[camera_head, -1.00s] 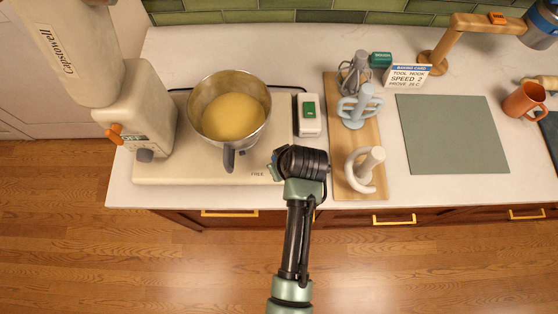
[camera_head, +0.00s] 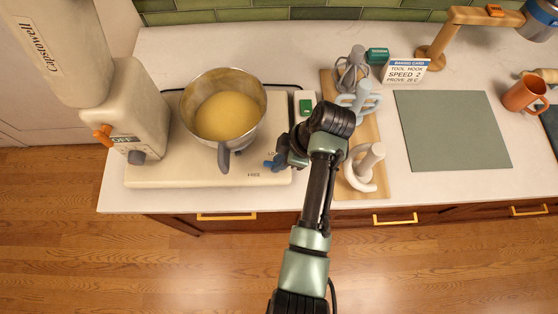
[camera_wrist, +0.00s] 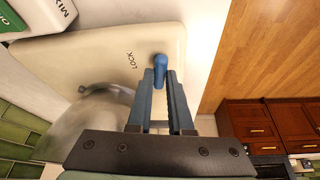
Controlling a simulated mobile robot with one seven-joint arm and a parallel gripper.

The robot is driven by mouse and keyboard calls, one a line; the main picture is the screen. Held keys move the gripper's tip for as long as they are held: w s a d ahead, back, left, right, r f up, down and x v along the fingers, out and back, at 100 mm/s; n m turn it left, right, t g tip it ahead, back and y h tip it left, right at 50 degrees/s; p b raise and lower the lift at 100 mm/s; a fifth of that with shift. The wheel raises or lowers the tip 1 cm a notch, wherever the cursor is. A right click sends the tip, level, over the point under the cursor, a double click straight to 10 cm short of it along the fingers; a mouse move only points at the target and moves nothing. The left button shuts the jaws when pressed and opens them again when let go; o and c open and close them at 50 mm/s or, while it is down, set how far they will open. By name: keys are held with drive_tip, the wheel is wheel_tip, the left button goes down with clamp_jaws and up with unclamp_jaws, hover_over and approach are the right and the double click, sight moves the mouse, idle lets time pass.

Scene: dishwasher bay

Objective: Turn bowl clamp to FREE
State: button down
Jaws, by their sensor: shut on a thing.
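The mixer's steel bowl (camera_head: 187,115), with pale yellow batter inside, stands on the cream base and also shows in the wrist view (camera_wrist: 75,135). The bowl clamp is a small blue lever (camera_wrist: 160,66) at the base's front right corner. My gripper (camera_wrist: 159,84) is shut on the lever, its fingers on either side of it. The LOCK label is readable beside the lever in the wrist view. In the head view my gripper (camera_head: 274,163) sits between the partly covered LOCK lettering and the FREE label. The lever's exact angle is hard to tell.
The mixer head (camera_head: 65,50) stands left, its display reading OFF. A white box with a green switch (camera_head: 306,106) is just behind my wrist. A wooden board (camera_head: 375,186) with several mixing tools is to the right, close to my arm. A green mat (camera_head: 452,130) lies beyond.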

drive_tip(key=shift+w+n+g+b, duration=0.15)
drive_tip(key=shift+n+g+b, duration=0.25)
drive_tip(key=shift+n, duration=0.6)
drive_tip(key=c, duration=0.8)
unclamp_jaws()
drive_tip(key=shift+p+v, duration=2.65)
drive_tip(key=shift+v, duration=3.9)
